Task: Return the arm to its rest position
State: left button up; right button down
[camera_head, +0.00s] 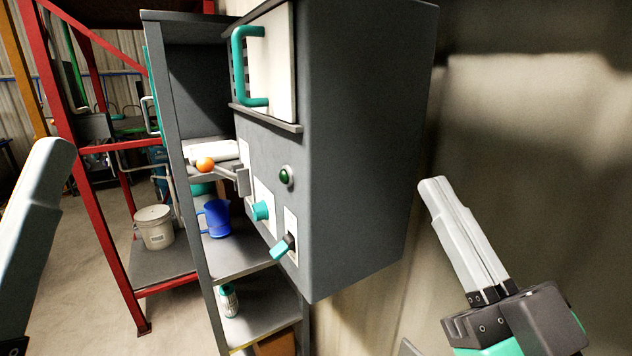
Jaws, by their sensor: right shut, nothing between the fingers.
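My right gripper (436,187) is at the right of the view, in front of the pale wall. Its two light grey fingers lie together, pointing up and to the left. It is shut and empty, apart from the grey cabinet. A grey finger-like part of my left gripper (38,190) reaches in at the left edge. The rest of it is cut off by the frame, so I cannot see whether it is open or shut.
The grey control cabinet (355,150) has a teal handle (240,65), a green lamp (286,176) and a lever switch (284,246). Free space separates the cabinet from my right gripper.

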jog(key=s+d+r+m+t+h, duration=0.3)
jog(key=s+d+r+m+h, duration=0.1)
jog(key=s+d+r+h, duration=0.1)
jog(key=s+d+r, duration=0.1)
jog(key=s+r, duration=0.1)
jog(key=s, duration=0.1)
jog(key=shift+s+d+r+t+h, duration=0.2)
jog(key=shift+d+t+h, duration=0.1)
jog(key=shift+h, duration=0.1)
jog(key=shift+a, duration=0.1)
